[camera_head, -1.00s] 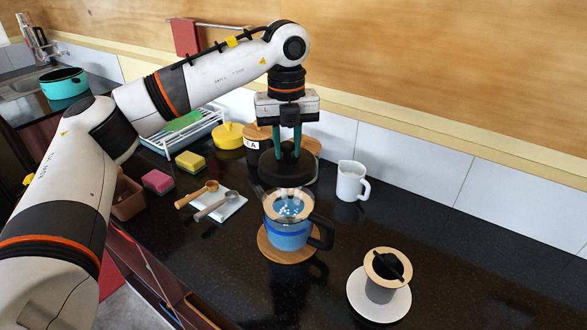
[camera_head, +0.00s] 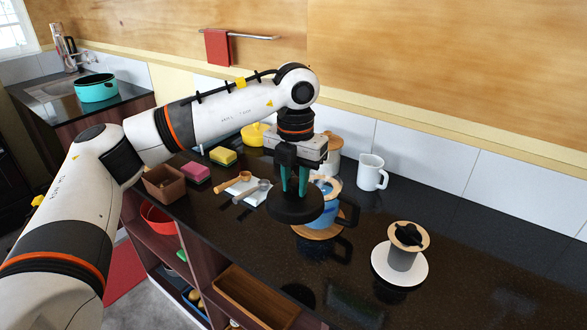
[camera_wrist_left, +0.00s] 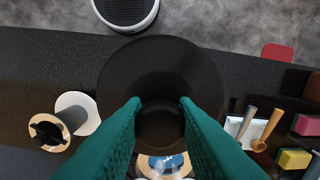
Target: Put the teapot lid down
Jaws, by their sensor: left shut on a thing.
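My left gripper (camera_head: 293,190) points down with its green fingers shut on the round black teapot lid (camera_head: 293,208). The lid is held level near the front edge of the counter. A dark reflection well below it suggests it is off the surface. In the left wrist view the lid (camera_wrist_left: 160,60) is a wide black disc between the fingers (camera_wrist_left: 160,103). The blue teapot (camera_head: 328,212) with a black handle stands just behind and right of the lid, on a round wooden coaster (camera_head: 318,231). The lid and gripper hide part of it. My right gripper is not in view.
A black-and-tan filter cup (camera_head: 404,259) stands on a white saucer (camera_head: 385,272) at right. A white mug (camera_head: 371,174) stands behind. Two scoops (camera_head: 250,190), sponges (camera_head: 223,156) and a brown box (camera_head: 166,184) lie left. The dark counter (camera_head: 470,260) is clear at right.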

